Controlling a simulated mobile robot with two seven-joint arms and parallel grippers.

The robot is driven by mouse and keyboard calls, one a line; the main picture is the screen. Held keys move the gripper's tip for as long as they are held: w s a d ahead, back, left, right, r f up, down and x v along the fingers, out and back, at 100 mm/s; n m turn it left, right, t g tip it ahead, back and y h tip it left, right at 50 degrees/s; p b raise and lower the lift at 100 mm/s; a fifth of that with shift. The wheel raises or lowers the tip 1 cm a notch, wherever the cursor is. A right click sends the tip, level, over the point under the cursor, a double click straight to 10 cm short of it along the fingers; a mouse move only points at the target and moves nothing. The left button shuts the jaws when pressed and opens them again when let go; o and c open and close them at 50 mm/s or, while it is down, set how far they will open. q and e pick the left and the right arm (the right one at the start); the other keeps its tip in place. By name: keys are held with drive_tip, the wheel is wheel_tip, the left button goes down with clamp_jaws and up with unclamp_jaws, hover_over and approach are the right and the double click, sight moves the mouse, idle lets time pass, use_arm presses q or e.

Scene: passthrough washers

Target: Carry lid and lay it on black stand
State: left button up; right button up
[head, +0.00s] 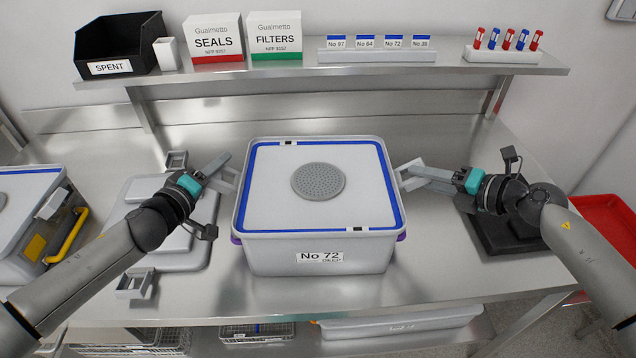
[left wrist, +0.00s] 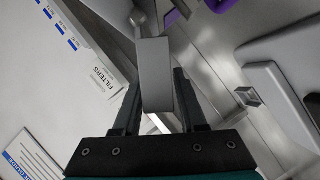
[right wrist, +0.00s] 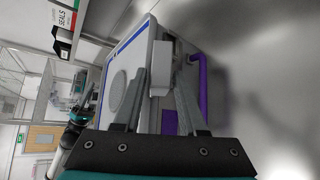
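The lid (head: 272,198) is a pale grey rectangle with a blue border and a round perforated disc, lying level on the grey container labelled No 72 (head: 280,257). My left gripper (head: 222,172) is at the grey bracket on its left side, with the bracket's bar (left wrist: 155,75) between the fingers. My right gripper (head: 410,175) is at the right bracket, whose bar (right wrist: 161,75) is between its fingers. Both appear shut on these bars; finger contact is partly hidden. The black stand (head: 490,235) lies at right, partly under my right arm.
A grey stepped plate with brackets (head: 180,258) lies under my left arm. Another container (head: 25,260) with a yellow handle stands at far left. A shelf (head: 330,70) behind holds boxes, labels and coloured tubes. A red tray (head: 608,225) is at far right.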

use_arm(q)
clamp_jaws()
use_arm(e)
clamp_jaws()
idle(0.7)
